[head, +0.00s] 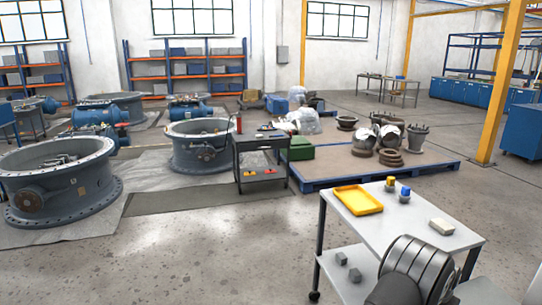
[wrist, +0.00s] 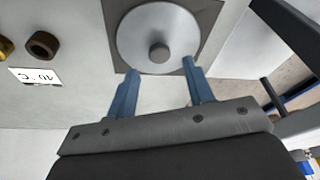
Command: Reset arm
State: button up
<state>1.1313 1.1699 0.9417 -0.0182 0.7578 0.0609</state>
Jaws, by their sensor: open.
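My gripper (wrist: 160,66) shows in the wrist view with its two blue fingers spread apart and nothing between them. Just beyond the fingertips is a round pale grey disc (wrist: 146,24) with a darker round knob (wrist: 159,52) on it. The disc sits on a dark square plate (wrist: 120,13) on a light panel. I cannot tell whether the fingertips touch the disc. My gripper does not show in the head view, where a grey ribbed part of my arm fills the bottom right.
In the head view, a white cart (head: 405,225) with a yellow tray (head: 358,200) stands close at the right. Large grey valve bodies (head: 62,185) stand at the left. The front floor is clear.

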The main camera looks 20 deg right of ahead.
jog(key=w+v, duration=0.1)
jog(key=v, duration=0.7)
jog(key=x, duration=0.7)
jog(key=s+x, duration=0.1)
jog(key=x, duration=0.3)
jog(key=shift+f, duration=0.35)
jog(key=shift+w+d+r, duration=0.1)
jog(key=shift+d+r, duration=0.05)
jog(key=shift+r, duration=0.2)
notch_tip(320, 180, up, 4)
jog(key=shift+f, duration=0.2)
jog(key=s+a+r, duration=0.1)
jog(key=s+r, duration=0.6)
jog(key=s, duration=0.5)
jog(key=a+r, duration=0.3)
jog(key=a, duration=1.3)
jog(key=w+f, duration=0.6)
jog(key=w, duration=0.4)
jog(key=shift+w+a, duration=0.3)
